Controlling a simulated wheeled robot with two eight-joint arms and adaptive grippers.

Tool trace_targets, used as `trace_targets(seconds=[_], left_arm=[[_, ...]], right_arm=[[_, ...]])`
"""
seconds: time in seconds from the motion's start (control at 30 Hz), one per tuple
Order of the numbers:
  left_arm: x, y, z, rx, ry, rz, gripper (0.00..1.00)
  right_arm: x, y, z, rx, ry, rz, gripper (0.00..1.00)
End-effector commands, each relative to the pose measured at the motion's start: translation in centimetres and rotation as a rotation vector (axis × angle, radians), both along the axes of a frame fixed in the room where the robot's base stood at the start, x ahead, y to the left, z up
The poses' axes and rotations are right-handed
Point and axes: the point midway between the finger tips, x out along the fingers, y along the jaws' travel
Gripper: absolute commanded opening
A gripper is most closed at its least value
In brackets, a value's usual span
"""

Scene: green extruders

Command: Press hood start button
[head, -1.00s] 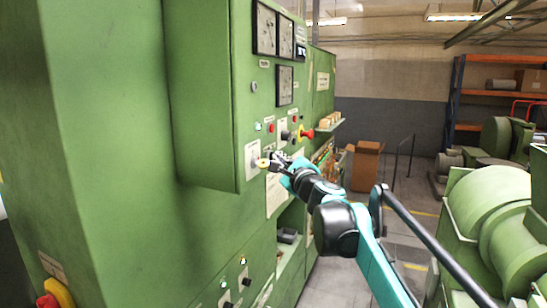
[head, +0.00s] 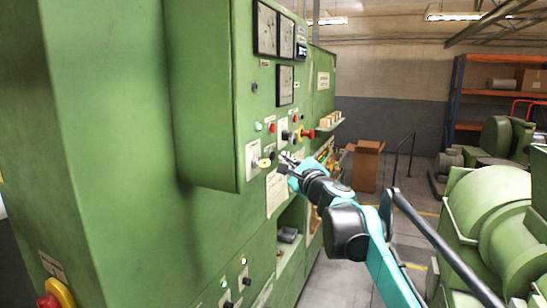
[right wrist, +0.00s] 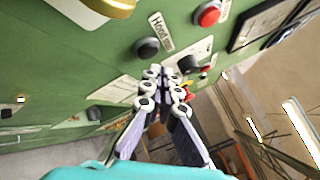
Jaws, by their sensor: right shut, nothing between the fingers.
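A label reading "Hood" (right wrist: 160,30) is on the green panel in the right wrist view; its smaller text is unreadable. A round black button (right wrist: 147,48) sits beside the label, and a red button (right wrist: 208,14) is farther right. My right gripper (right wrist: 165,78) is shut and empty, with its fingertips below and close to the black button in this view; contact cannot be told. My left gripper is out of view.
Gauges (head: 266,30) are higher up. Green machines (head: 490,230) stand at the right, with open floor between.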

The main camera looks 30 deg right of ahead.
Motion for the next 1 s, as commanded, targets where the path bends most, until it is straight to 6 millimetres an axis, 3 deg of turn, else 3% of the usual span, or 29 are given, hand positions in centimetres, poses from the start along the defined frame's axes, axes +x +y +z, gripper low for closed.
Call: trace_targets(seconds=[0.43,1.0], left_arm=[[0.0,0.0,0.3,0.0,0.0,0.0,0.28],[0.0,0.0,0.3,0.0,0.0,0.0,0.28]], right_arm=[[-3.2,-2.8,0.0,0.0,0.0,-0.001,0.0],[-3.5,-3.0,0.0,0.0,0.0,0.0,0.0]])
